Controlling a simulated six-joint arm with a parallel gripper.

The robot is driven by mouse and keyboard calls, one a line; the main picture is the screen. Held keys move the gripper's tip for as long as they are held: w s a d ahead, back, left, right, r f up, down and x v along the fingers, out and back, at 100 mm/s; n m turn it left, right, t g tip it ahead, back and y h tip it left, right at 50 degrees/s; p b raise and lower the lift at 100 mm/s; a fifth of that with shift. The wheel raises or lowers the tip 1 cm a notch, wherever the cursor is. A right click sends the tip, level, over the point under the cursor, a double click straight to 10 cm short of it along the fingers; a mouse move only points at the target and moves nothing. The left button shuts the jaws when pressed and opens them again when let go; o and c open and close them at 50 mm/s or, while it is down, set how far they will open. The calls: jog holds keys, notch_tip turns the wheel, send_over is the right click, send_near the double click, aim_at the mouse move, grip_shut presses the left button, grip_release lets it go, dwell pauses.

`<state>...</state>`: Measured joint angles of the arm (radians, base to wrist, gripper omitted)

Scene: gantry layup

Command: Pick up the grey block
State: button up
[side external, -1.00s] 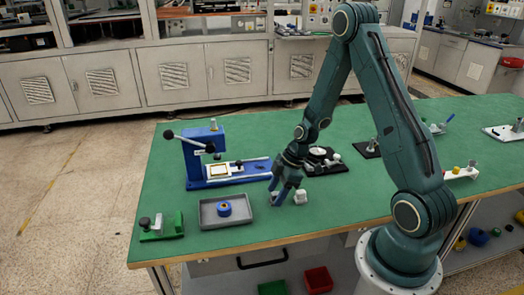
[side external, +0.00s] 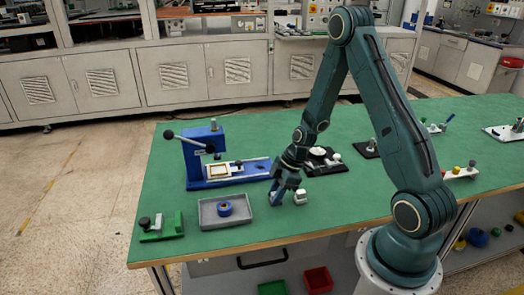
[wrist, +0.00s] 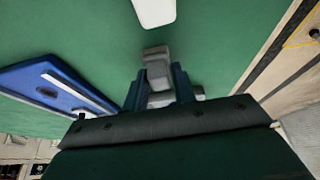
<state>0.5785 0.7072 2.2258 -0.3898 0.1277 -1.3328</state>
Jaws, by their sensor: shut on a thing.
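The grey block (wrist: 157,67) shows in the wrist view between the two dark teal fingers of my gripper (wrist: 157,82). My gripper is shut on it, with its far end sticking out past the fingertips. In the side external view my gripper (side external: 278,194) points down, low over the green table, just right of the grey tray. There the grey block is small and mostly hidden by the fingers. I cannot tell whether it touches the table.
A white block (side external: 300,197) stands close to the right of my gripper. The grey tray (side external: 208,221) on the left holds a blue ring (side external: 225,209). A blue press (side external: 196,160) stands behind the tray, and black fixtures (side external: 324,161) behind my gripper.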

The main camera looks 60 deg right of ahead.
aim_at(275, 192)
jog(key=shift+r, duration=0.2)
jog(key=shift+c, duration=0.2)
notch_tip(275, 192, up, 20)
jog(key=shift+f, duration=0.2)
dwell(0.6)
dwell(0.4)
jog(key=shift+o, duration=0.8)
jog(key=shift+c, duration=0.3)
jog(key=shift+w+d, duration=0.1)
